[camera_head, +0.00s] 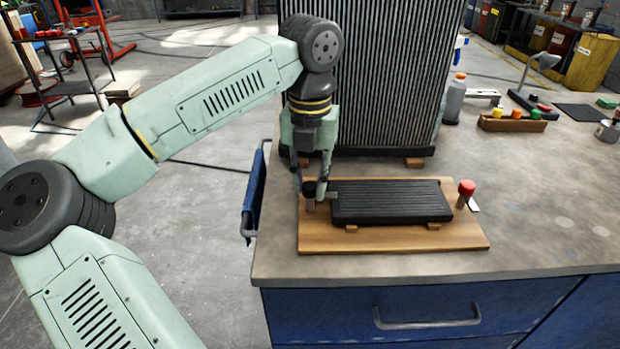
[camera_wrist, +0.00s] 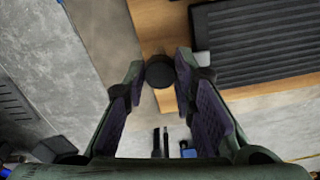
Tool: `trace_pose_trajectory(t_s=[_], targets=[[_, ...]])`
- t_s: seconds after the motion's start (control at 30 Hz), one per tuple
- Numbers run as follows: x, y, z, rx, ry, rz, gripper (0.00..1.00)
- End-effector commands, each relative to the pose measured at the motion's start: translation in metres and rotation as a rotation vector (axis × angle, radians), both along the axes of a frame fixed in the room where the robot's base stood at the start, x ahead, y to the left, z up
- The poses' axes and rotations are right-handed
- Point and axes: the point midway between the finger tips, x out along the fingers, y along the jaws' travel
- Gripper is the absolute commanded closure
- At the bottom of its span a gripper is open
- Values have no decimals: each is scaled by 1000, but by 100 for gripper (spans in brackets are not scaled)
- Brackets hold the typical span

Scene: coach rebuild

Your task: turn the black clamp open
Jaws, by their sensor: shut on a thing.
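The black clamp (camera_head: 309,188) stands upright on the left part of a wooden board (camera_head: 380,240), beside the left end of a black ribbed panel (camera_head: 390,200). Its small metal tab (camera_head: 333,196) reaches right, over the panel's left edge. My gripper (camera_head: 311,183) points down from above and is shut on the clamp's knob. In the wrist view, the round black knob (camera_wrist: 160,72) sits between my two fingertips (camera_wrist: 161,68). The fingers hide part of the knob. A red-knobbed clamp (camera_head: 467,187) stands at the panel's right end, its metal tab turned away from the panel.
A tall finned block (camera_head: 385,80) stands close behind the board. A grey bottle (camera_head: 455,100) and a wooden holder with coloured pieces (camera_head: 512,123) are further back right. A blue cloth (camera_head: 254,190) hangs at the bench's left edge. The bench right of the board is clear.

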Motion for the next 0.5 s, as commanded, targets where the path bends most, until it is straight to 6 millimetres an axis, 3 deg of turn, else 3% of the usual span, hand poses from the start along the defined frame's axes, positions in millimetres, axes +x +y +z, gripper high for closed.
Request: trace_pose_trajectory(t_s=[0.5], targets=[[0, -1, -1, 0, -1, -119, 100]])
